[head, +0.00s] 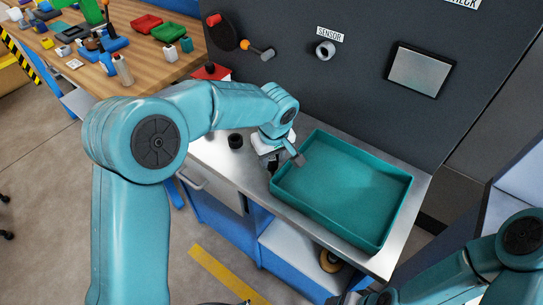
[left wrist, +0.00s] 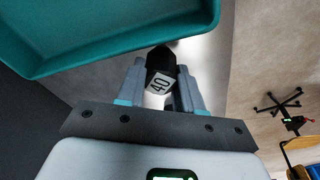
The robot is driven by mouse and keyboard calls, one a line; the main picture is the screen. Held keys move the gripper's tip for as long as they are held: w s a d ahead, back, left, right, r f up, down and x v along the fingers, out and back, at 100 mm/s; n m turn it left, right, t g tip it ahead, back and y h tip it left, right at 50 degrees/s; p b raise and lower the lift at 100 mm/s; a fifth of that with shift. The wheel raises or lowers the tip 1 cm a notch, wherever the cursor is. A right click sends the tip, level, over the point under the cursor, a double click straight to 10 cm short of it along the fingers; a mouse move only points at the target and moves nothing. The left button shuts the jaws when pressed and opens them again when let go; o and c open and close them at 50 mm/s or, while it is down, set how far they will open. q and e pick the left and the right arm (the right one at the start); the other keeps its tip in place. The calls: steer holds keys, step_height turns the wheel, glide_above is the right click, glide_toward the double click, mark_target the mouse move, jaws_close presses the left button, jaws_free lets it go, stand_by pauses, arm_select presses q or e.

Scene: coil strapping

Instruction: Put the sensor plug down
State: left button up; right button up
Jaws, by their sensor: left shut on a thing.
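My left gripper (head: 285,160) is at the near left rim of the teal tray (head: 400,205), above the steel counter. In the left wrist view its fingers (left wrist: 160,88) are shut on a black piece with a white label reading "40", which I take to be the sensor plug (left wrist: 160,63). In the head view the plug is mostly hidden by the gripper. The tray also shows in the left wrist view (left wrist: 100,58), beyond and left of the plug. My right arm shows at lower right, its gripper out of view.
A round fitting (head: 325,49) under the SENSOR sign is on the dark panel. A black cylinder (head: 236,141) stands on the steel counter (head: 215,153) left of the gripper. The tray looks empty. A wooden bench (head: 150,65) with several parts is at back left.

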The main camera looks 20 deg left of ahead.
arm_select(q)
steer(key=shift+f, duration=0.2)
steer(key=o, duration=1.1)
steer(key=shift+o, duration=0.2)
steer(key=shift+r, duration=0.1)
steer(key=shift+r, duration=0.25)
step_height(320, 180, up, 12)
steer(key=s+d, duration=0.1)
steer(key=shift+s+f, duration=0.25)
steer(key=shift+s, duration=0.1)
